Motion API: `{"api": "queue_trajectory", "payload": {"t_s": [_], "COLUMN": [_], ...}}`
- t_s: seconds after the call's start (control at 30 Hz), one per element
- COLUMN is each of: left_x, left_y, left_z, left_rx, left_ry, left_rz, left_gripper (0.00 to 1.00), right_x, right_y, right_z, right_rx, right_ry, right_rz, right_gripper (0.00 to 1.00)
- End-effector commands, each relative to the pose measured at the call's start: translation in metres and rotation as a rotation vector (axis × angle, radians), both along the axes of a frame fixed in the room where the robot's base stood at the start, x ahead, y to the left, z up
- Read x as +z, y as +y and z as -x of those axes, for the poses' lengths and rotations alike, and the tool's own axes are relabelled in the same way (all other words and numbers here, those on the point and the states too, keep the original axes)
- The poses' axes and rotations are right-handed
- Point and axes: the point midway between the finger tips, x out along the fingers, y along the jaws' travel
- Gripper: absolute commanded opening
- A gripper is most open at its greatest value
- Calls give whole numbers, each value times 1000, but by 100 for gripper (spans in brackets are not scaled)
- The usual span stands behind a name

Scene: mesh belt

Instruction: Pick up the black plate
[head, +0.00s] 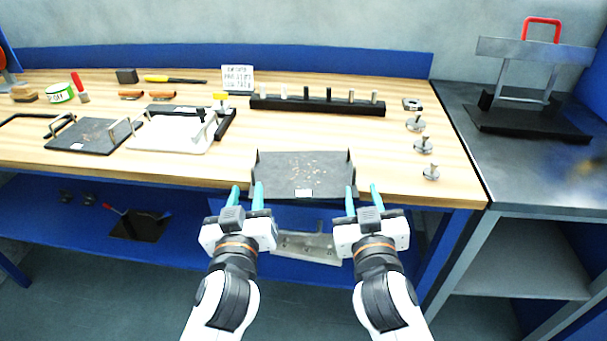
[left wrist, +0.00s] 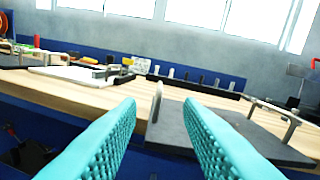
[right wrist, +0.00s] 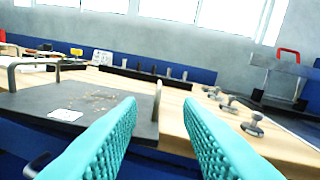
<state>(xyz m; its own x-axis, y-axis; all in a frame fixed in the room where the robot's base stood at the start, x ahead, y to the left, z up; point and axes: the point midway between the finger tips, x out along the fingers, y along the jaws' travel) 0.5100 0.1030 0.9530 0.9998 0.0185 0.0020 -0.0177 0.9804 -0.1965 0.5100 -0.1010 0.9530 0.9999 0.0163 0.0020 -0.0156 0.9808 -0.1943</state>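The black plate (head: 320,171) lies flat at the front edge of the wooden table, with small light crumbs and a white label on top. It has an upright metal handle on its left and right sides. My left gripper (head: 247,188) is open and empty just in front of the left handle (left wrist: 156,101), which shows beyond and between its teal fingers. My right gripper (head: 363,190) is open and empty in front of the right handle (right wrist: 157,101), which likewise appears between its fingers. Neither gripper appears to touch the plate.
A black rack with several pegs (head: 318,104) stands behind the plate. Several metal knobs (head: 423,146) stand to the right. Another dark plate with handles (head: 87,136) and a white tray (head: 170,134) lie to the left. A dark side table (head: 520,160) is at right.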

Motion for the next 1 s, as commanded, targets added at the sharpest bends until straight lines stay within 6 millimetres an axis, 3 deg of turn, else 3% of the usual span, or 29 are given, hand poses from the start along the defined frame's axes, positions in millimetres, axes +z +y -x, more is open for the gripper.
{"api": "queue_trajectory", "payload": {"t_s": [0.27,0.7,1.0], "left_x": [-1,0,-1], "left_y": [0,2,2], "left_z": [-10,-89,-118], "left_rx": [-1,0,-2], "left_ry": [1,0,3], "left_rz": [-2,-5,-2], "left_gripper": [33,33,33], "right_x": [0,0,-1], "right_y": [0,1,2], "right_z": [-10,-89,-118], "right_rx": [0,0,1], "right_ry": [0,0,2], "right_rz": [2,3,2], "right_gripper": [33,33,33]}}
